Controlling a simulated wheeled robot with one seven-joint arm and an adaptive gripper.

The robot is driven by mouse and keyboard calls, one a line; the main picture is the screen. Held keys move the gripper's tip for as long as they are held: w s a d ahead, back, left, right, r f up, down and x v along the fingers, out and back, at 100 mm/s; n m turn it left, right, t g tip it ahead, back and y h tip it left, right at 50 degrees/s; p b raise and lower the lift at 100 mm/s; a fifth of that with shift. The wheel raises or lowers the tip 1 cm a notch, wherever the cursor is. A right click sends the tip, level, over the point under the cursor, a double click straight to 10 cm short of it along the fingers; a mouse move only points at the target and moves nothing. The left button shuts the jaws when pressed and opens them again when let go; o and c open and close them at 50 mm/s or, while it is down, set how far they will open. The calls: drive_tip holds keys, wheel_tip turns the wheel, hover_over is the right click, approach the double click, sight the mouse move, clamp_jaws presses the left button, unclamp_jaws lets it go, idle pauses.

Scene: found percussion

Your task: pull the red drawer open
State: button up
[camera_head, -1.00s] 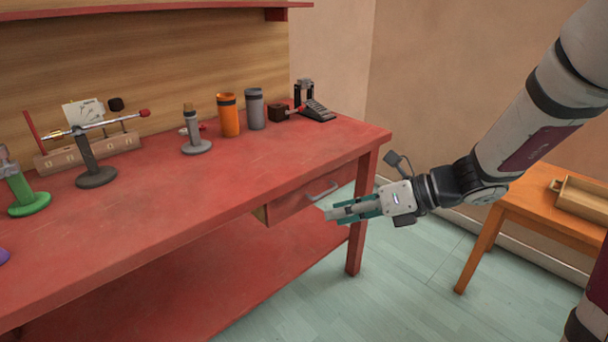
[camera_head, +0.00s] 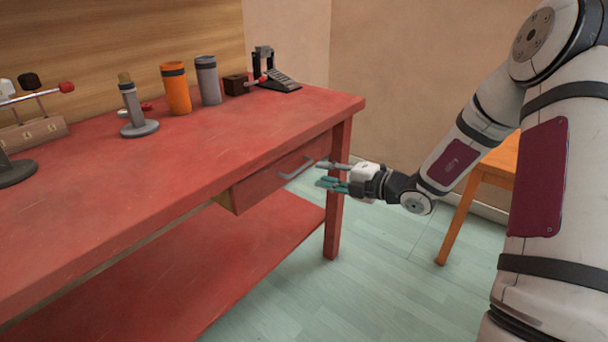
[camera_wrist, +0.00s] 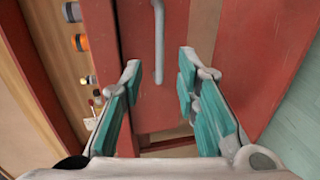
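The red drawer (camera_head: 262,185) sits under the red table's top, near its right end. It has a grey bar handle (camera_head: 296,168). My gripper (camera_head: 324,175) is just in front of the drawer, close to the handle's right end. In the wrist view, the drawer front (camera_wrist: 138,35) fills the middle, and the handle (camera_wrist: 158,45) runs down between the directions of my two fingers. My gripper (camera_wrist: 160,78) is open, with teal pads on both sides and nothing between them. Whether a fingertip touches the handle cannot be told.
The red table (camera_head: 120,170) carries a grey stand (camera_head: 137,115), an orange canister (camera_head: 175,88), a grey canister (camera_head: 208,80) and a black pedal device (camera_head: 277,75). A table leg (camera_head: 336,195) stands beside my gripper. An orange table (camera_head: 490,175) is behind my arm.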

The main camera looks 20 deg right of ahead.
sight(302, 169)
drive_tip(key=b+x, duration=0.2)
drive_tip(key=x, duration=0.5)
drive_tip(key=shift+w+a, duration=0.15)
drive_tip(key=shift+a, duration=0.05)
clamp_jaws()
